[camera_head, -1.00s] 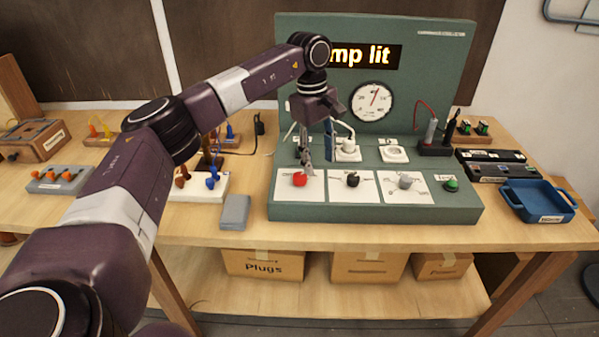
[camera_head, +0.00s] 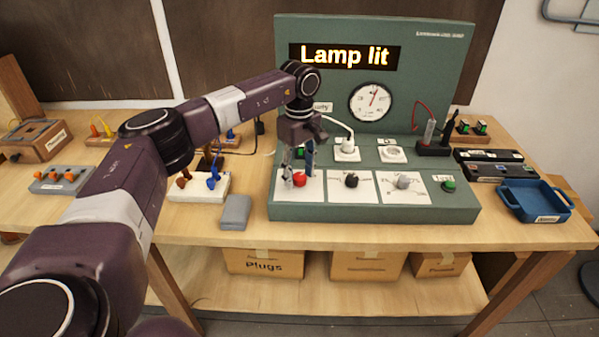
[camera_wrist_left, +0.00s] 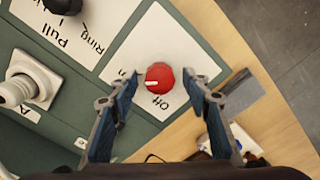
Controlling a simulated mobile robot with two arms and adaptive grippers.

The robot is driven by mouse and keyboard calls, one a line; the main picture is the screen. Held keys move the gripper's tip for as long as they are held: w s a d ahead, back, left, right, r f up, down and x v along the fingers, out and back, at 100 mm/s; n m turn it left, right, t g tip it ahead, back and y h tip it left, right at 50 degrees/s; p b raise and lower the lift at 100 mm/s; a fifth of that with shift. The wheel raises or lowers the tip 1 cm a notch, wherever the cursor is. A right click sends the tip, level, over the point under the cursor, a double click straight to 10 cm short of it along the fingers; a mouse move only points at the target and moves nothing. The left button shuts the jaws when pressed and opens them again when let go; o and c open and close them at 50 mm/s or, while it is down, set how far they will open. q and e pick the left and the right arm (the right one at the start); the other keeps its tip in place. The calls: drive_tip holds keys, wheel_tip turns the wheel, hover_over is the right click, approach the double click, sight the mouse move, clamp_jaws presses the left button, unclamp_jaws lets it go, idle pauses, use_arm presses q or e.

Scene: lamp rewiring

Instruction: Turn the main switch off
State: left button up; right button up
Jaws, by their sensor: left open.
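The main switch is a red round knob (camera_head: 300,181) on a white plate at the left of the green panel's sloped front. In the left wrist view the knob (camera_wrist_left: 160,76) carries a white pointer mark on its left side, with "Off" printed below it and a partly hidden "On" label at its left. My left gripper (camera_head: 297,172) is open and points down over the knob. Its two blue-grey fingers stand on either side of the knob, with visible gaps in the wrist view. The display (camera_head: 345,56) reads "Lamp lit". My right gripper is not in view.
A black knob (camera_head: 351,180), a grey knob (camera_head: 403,181) and a green button (camera_head: 448,186) sit right of the red knob. A white plug with cable (camera_head: 347,146) stands behind. A grey block (camera_head: 235,211) lies left of the panel. A blue tray (camera_head: 536,203) is at right.

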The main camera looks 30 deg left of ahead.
use_arm(q)
drive_tip(key=shift+c, duration=0.3)
drive_tip(key=c, duration=1.1)
drive_tip(key=n, duration=0.3)
drive_tip(key=shift+r+n, duration=0.1)
drive_tip(key=shift+n, duration=0.3)
drive_tip(key=n+p, duration=0.1)
drive_tip(key=n, duration=0.9)
drive_tip(key=shift+p, duration=0.3)
drive_tip(key=shift+w+n, duration=0.1)
drive_tip(key=shift+n, duration=1.8)
